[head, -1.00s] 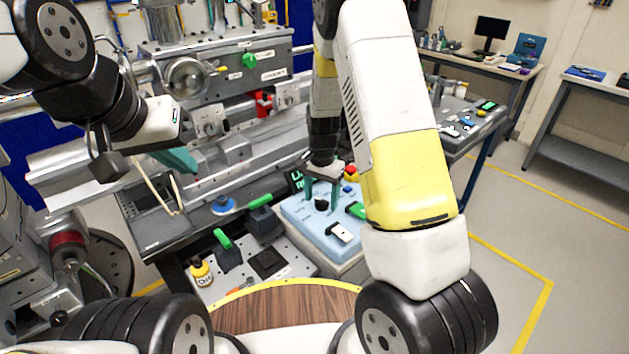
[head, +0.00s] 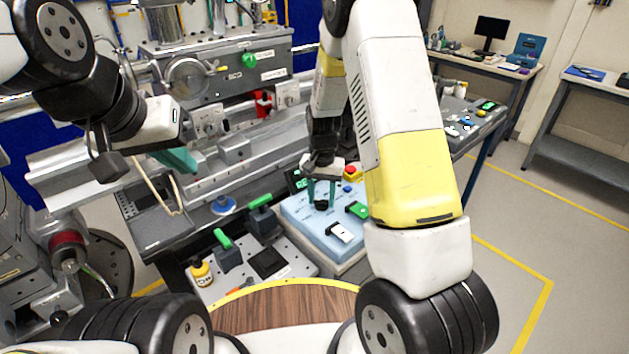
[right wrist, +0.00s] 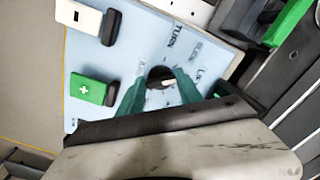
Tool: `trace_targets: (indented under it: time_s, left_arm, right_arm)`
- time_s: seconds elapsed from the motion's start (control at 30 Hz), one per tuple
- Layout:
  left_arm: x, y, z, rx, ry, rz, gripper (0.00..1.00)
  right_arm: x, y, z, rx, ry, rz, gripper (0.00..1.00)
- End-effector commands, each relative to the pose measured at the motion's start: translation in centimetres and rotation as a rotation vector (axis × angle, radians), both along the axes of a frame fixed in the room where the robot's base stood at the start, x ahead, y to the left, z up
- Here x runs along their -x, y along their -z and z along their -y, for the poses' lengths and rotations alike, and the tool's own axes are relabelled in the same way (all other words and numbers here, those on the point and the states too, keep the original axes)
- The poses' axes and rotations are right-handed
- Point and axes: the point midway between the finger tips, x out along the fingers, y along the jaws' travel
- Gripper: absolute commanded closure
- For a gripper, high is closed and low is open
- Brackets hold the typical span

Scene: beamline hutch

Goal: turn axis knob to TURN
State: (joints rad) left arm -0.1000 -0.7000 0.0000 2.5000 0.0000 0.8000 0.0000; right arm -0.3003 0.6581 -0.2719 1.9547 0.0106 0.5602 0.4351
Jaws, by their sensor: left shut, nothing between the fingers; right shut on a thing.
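The axis knob is a dark round knob (head: 321,205) on a light blue panel (head: 300,222). In the right wrist view the knob (right wrist: 160,77) shows a pale pointer mark, and the word TURN is printed on the panel near it, with other labels around. My right gripper (head: 321,196) points down with its green fingers on both sides of the knob, shut on it; in the right wrist view the fingers (right wrist: 165,82) hide part of the knob. My left gripper (head: 178,160) is shut and empty, held in the air at the left, well away from the panel.
Beside the knob are a green switch with a cross (head: 357,210) and a white switch (head: 341,232). A red button (head: 351,172) and a small display stand behind.

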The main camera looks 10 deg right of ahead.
Motion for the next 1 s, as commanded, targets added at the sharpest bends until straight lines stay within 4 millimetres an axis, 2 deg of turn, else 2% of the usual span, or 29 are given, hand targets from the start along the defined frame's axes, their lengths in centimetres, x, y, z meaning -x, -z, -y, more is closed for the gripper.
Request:
trace_targets:
  time_s: [1.0]
  left_arm:
    - [0.0,0.0,0.0,0.0,0.0,0.0,1.0]
  right_arm:
    - [-0.05,-0.06,0.35,0.0,-0.926,0.0,0.99]
